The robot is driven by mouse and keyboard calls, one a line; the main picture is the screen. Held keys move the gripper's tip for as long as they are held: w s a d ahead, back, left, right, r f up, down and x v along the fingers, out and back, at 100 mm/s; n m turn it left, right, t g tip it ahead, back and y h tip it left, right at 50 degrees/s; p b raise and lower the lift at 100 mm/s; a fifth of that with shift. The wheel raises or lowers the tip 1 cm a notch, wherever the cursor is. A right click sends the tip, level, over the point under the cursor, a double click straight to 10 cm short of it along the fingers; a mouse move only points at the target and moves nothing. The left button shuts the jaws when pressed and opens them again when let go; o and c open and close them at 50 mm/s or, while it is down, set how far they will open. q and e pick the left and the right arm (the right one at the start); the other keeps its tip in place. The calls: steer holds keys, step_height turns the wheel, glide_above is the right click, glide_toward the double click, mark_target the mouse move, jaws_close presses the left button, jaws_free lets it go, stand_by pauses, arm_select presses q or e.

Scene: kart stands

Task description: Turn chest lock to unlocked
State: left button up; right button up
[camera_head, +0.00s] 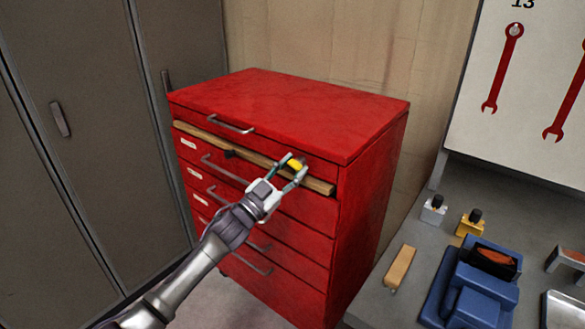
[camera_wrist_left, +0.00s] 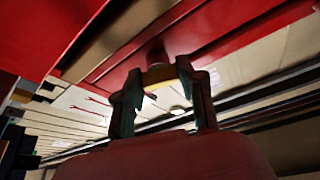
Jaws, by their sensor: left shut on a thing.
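The red tool chest (camera_head: 290,105) stands against the wall, with several drawers on its front. A wooden bar (camera_head: 200,136) runs across the front below the top drawer. The yellow lock (camera_head: 295,163) is on the right part of the front, by the bar. My left gripper (camera_head: 296,170) reaches it from the front and is shut on it. In the left wrist view the fingers (camera_wrist_left: 161,88) stand on either side of the yellow piece (camera_wrist_left: 158,73). The lock's turn position is mostly hidden by the fingers. My right gripper does not show.
Grey lockers (camera_head: 75,130) stand on the left. A grey workbench (camera_head: 400,255) on the right holds a blue vise (camera_head: 470,290), a wooden block (camera_head: 400,267) and small yellow and grey pieces. A white board with red wrenches (camera_head: 503,65) is above it.

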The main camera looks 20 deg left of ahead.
arm_select(q)
steer(key=m+g+h, duration=0.1)
steer(key=m, duration=0.1)
steer(key=m+g+p, duration=0.1)
steer(key=m, duration=0.2)
steer(key=shift+a+r+h, duration=0.1)
steer(key=shift+r+h, duration=0.05)
steer(key=shift+h, duration=0.25)
steer(key=m+g+p, duration=0.1)
steer(key=m, duration=0.3)
steer(key=m+g+p, duration=0.2)
steer(key=m, duration=0.2)
steer(key=shift+r+h, duration=0.15)
steer(key=shift+h, duration=0.15)
steer(key=m+g+p, duration=0.1)
steer(key=m+p, duration=0.1)
steer(key=shift+m, duration=0.4)
steer(key=shift+m+y, duration=0.3)
steer(key=shift+y, duration=0.1)
steer(key=shift+g, duration=0.3)
steer(key=o, duration=1.1)
steer(key=shift+o, duration=0.2)
steer(key=shift+a, duration=0.15)
steer(key=v, duration=1.1)
steer(key=shift+s+a, duration=0.2)
steer(key=shift+s, duration=0.15)
